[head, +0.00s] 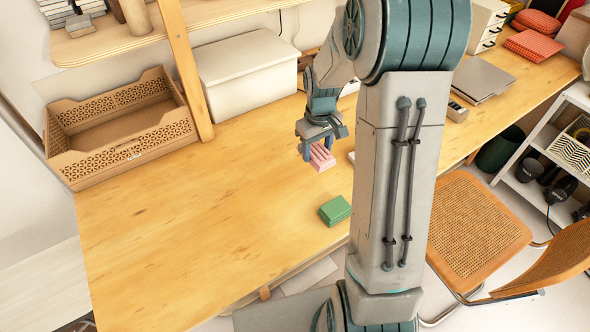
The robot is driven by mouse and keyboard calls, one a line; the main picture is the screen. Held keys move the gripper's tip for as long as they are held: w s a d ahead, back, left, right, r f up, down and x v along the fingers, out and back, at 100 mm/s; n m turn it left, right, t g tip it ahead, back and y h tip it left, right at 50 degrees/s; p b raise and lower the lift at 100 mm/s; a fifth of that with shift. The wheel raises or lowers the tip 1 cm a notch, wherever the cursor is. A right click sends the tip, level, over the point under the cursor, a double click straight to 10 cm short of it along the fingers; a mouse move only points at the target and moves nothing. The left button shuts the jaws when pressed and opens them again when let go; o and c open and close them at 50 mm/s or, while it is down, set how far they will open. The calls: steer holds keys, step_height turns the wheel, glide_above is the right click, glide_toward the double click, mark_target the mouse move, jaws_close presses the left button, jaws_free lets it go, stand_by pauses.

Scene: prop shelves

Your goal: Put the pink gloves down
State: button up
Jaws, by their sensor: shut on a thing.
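The pink gloves (322,158) show as a small pink bundle with finger-like ridges at the end of my arm, over the wooden table (190,230). My gripper (322,146) is shut on the pink gloves, with its fingers pointing down on either side of them. The gloves are close to the tabletop, but I cannot tell whether they touch it. Their upper part is hidden by the gripper.
A green block-like item (335,210) lies just in front of the gloves. A tan perforated crate (120,128) and a white lidded box (245,73) stand at the back. A grey laptop (482,79) lies on the right. The table's left and front are clear.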

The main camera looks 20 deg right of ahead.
glide_above(296, 178)
steer(key=f, duration=0.3)
steer(key=shift+d, duration=0.35)
steer(key=shift+a+f, duration=0.4)
steer(key=shift+w+f+p, duration=0.1)
steer(key=shift+f+p, duration=0.35)
steer(key=shift+f, duration=1.4)
steer(key=shift+f, duration=0.15)
steer(key=o, duration=0.9)
